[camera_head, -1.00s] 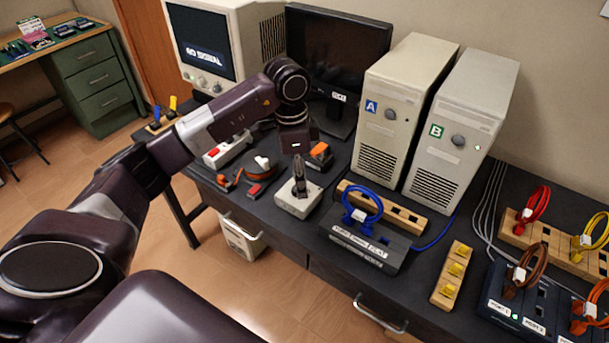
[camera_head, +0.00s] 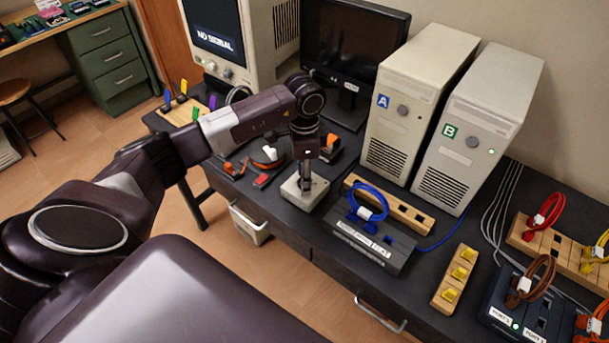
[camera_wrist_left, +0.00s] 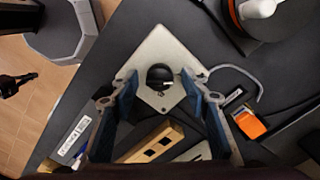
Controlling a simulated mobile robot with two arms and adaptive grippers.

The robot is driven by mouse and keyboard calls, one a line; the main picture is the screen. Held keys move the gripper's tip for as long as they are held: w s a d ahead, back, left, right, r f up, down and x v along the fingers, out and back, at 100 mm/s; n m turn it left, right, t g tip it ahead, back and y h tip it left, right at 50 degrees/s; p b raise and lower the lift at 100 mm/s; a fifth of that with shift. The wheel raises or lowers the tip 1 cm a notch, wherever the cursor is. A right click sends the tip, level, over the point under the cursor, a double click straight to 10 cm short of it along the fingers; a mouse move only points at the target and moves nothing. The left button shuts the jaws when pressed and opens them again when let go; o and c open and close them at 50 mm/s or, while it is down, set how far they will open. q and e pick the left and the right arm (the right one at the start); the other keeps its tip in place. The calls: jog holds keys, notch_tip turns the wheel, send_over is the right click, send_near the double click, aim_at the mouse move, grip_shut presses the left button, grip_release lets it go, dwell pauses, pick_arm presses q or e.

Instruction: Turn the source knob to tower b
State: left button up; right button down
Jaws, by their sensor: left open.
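The source knob (camera_wrist_left: 160,77) is a round black knob on a pale square box (camera_wrist_left: 150,48). In the head view this box (camera_head: 293,190) sits near the table's front edge. My left gripper (camera_head: 306,184) points straight down over it. In the left wrist view my open gripper (camera_wrist_left: 160,88) has one blue finger on each side of the knob; I cannot tell whether they touch it. In the head view the gripper hides the knob. Tower B (camera_head: 472,135) stands upright at the right with a green B label, beside tower A (camera_head: 411,105) with a blue A label. My right gripper is not in view.
A dark box with a blue cable (camera_head: 370,240) and a wooden slotted block (camera_head: 395,208) stand just right of the knob box. An orange-black item (camera_head: 328,150) and a red item (camera_head: 262,180) lie close behind and left. The monitor (camera_head: 215,40) reads NO SIGNAL.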

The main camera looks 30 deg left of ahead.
pick_arm(q)
jog(key=c, duration=0.7)
grip_shut()
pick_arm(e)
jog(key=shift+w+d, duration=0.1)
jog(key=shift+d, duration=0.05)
